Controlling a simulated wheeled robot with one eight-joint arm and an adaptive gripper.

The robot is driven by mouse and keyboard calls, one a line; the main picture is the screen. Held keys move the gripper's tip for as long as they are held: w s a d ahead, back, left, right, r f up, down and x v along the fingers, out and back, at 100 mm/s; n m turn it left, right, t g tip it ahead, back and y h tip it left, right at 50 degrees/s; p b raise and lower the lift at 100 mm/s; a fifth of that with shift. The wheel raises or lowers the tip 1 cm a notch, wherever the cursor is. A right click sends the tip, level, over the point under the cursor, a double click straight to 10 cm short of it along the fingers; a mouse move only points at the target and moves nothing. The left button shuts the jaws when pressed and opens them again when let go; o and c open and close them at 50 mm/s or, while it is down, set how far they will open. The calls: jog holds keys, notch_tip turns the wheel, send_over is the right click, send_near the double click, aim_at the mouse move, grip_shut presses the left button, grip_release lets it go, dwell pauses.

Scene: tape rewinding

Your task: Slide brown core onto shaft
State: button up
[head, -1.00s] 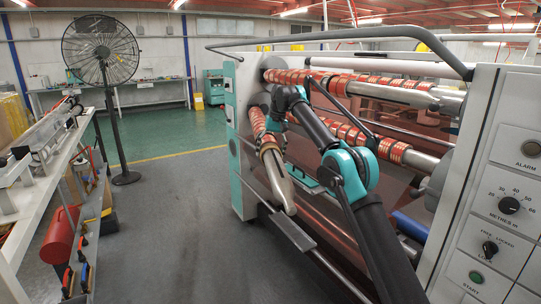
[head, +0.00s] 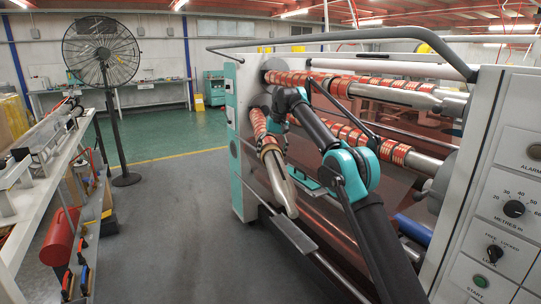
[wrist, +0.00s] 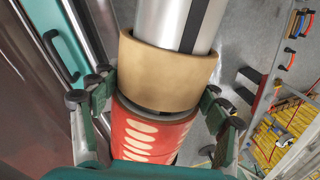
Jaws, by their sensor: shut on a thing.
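The brown core (wrist: 168,65) is a plain tan ring around the silver shaft (wrist: 178,22) in the wrist view. In the head view the shaft (head: 280,181) points toward the camera, with the core (head: 268,152) partway along it as a small tan band. Just below the core, a red roll with cream ovals (wrist: 150,135) sits on the same shaft. A thin dark line shows between core and red roll.
More red rolls line the upper shafts (head: 320,82) of the rewinding machine. The control panel (head: 510,200) stands at right. A workbench (head: 40,185) and black fan (head: 100,48) are at left. Grey floor between bench and machine is clear.

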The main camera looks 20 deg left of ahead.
jog(key=o, duration=1.2)
jog(key=shift+o, duration=0.2)
jog(key=shift+s, duration=0.1)
jog(key=shift+s+d+r, duration=0.2)
jog(key=shift+s+d, duration=0.15)
jog(key=shift+s, duration=0.3)
jog(key=s+d, duration=0.4)
jog(key=s, duration=0.4)
jog(key=s+d, duration=0.4)
jog(key=s, duration=0.5)
jog(key=s+d, duration=0.5)
jog(key=s, duration=0.3)
jog(key=shift+s+f, duration=0.15)
jog(key=shift+s, duration=0.05)
